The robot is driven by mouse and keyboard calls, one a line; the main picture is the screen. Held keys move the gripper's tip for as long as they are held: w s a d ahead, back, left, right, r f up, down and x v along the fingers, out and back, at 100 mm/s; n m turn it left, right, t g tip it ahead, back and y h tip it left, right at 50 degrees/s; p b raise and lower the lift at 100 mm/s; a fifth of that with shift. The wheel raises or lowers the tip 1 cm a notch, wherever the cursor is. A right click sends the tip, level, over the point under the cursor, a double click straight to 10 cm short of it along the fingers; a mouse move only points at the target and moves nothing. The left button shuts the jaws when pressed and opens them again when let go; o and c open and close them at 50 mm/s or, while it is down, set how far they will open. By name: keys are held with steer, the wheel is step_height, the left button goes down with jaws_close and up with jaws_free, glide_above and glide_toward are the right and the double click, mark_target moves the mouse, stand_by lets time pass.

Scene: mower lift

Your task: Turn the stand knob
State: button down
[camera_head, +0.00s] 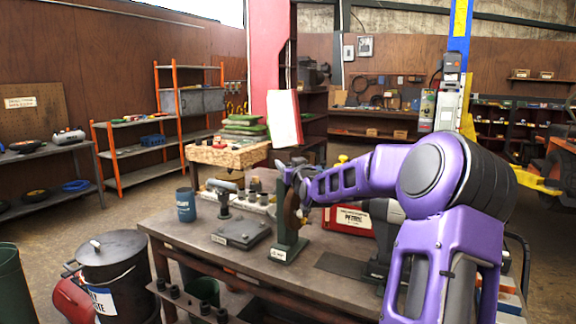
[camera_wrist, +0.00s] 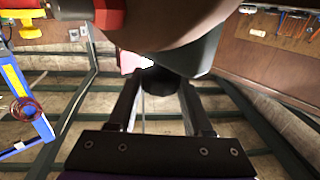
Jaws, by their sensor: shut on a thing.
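The green stand (camera_head: 281,243) rises from the workbench (camera_head: 190,232) in the head view, with a brown disc (camera_head: 291,212) mounted on it. My gripper (camera_head: 290,176) is at the upper part of the stand, reaching in from the right. In the wrist view, my gripper's two dark fingers (camera_wrist: 160,86) are on either side of a dark rounded knob (camera_wrist: 161,77) and shut on it. Part of the stand and disc fills the top of that view. In the head view the knob is hidden by my gripper.
A blue mug (camera_head: 185,205), a dark device on a flat base (camera_head: 240,234) and a red box (camera_head: 349,219) are on the bench. A black bin (camera_head: 112,272) stands at the left front. Orange-framed shelves (camera_head: 140,150) are behind. The floor between shelves and bench is open.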

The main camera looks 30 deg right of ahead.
steer(key=shift+a+f+b, duration=0.1)
steer(key=shift+f+b, duration=0.15)
steer(key=shift+b, duration=0.3)
